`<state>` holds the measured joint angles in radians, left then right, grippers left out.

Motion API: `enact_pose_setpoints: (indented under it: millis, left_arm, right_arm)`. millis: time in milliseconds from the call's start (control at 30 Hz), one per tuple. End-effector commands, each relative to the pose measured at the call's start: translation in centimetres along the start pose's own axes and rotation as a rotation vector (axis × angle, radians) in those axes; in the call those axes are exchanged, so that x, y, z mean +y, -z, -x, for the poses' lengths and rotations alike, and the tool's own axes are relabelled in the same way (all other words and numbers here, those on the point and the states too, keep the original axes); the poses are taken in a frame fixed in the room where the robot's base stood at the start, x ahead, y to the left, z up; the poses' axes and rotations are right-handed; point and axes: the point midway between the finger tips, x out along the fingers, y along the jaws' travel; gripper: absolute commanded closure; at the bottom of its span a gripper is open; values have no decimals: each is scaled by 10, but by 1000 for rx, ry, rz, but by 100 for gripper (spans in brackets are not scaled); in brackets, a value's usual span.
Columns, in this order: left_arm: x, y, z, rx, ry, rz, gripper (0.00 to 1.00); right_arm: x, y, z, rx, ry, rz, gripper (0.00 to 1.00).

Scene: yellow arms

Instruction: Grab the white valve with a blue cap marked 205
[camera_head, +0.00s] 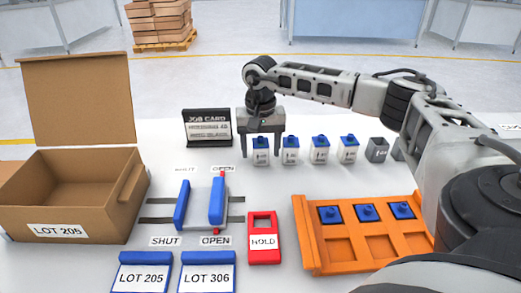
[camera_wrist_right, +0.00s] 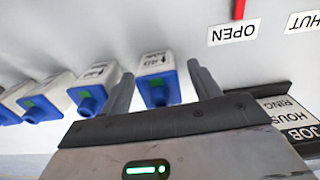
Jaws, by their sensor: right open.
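Several white valves with blue caps stand in a row at the back of the table. The leftmost white valve (camera_head: 261,157) is below my right gripper (camera_head: 263,143). In the right wrist view this valve (camera_wrist_right: 155,72) shows between the two spread fingers of the right gripper (camera_wrist_right: 161,70), with a gap on each side. The gripper is open and holds nothing. The other white valves (camera_head: 290,157) stand to its right in the head view. The small print on the valves is too small to read surely. My left gripper is not in view.
A job card (camera_head: 207,129) stands left of the gripper. An open carton (camera_head: 75,205) marked LOT 205, a blue slider fixture (camera_head: 202,205), a red HOLD frame (camera_head: 264,256) and an orange tray (camera_head: 312,237) occupy the front. Grey valves (camera_head: 377,150) end the row.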

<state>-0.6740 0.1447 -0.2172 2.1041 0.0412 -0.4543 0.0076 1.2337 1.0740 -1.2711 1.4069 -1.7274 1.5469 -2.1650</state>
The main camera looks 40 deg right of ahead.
Motion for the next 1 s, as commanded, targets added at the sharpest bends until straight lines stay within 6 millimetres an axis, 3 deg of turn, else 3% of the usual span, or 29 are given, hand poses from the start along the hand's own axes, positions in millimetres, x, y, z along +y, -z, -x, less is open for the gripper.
enact_pose_setpoints:
  millis: [300, 500, 833, 1000]
  left_arm:
    - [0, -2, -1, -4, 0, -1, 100]
    - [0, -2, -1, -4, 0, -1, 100]
    - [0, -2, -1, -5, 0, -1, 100]
    - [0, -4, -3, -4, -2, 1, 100]
  right_arm:
    - [0, 0, -8, 0, 1, 1, 38]
    - [0, 0, -8, 0, 1, 0, 88]
    - [0, 0, -6, 1, 2, 0, 88]
    - [-1, 1, 5, 3, 4, 0, 88]
